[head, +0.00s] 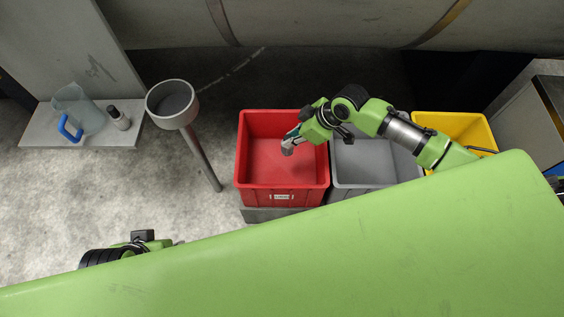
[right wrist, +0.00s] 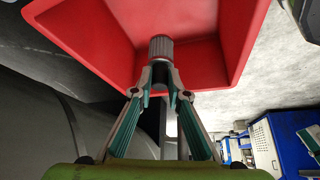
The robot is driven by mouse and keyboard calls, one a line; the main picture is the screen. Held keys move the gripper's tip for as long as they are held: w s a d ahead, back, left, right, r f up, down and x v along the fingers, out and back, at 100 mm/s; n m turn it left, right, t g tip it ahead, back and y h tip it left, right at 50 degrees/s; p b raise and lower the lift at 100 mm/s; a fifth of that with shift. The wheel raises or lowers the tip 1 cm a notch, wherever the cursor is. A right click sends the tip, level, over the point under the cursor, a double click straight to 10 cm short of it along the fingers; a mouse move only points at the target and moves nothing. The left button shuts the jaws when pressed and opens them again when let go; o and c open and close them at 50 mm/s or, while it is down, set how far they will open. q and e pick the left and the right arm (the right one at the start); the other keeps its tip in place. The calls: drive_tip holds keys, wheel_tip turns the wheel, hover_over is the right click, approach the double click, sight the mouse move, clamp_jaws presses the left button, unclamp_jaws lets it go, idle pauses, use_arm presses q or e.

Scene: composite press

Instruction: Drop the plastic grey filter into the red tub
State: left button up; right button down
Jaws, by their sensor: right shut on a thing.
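The red tub (head: 243,165) stands on a low grey base near the middle of the head view, with its open top up. My right gripper (head: 291,142) is over the tub, shut on the grey filter (head: 287,149), a small grey cylinder. In the right wrist view, the ribbed grey filter (right wrist: 161,47) sits between the fingertips of my right gripper (right wrist: 160,77), with the red tub (right wrist: 210,62) behind it. The tub's inside looks empty where it shows. Part of my left arm shows at the lower left of the head view; its gripper's fingers are hidden or too small to read.
A grey tub (head: 362,172) is directly right of the red one, and a yellow tub (head: 455,125) is farther right. A round cup-topped stand (head: 172,102) rises left of the red tub. A shelf (head: 75,134) at left holds a jug (head: 80,108) and a small bottle (head: 118,119).

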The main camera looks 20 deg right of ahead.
drive_tip(key=c, duration=1.9)
unclamp_jaws()
drive_tip(key=v, duration=1.2)
drive_tip(key=shift+a, duration=0.1)
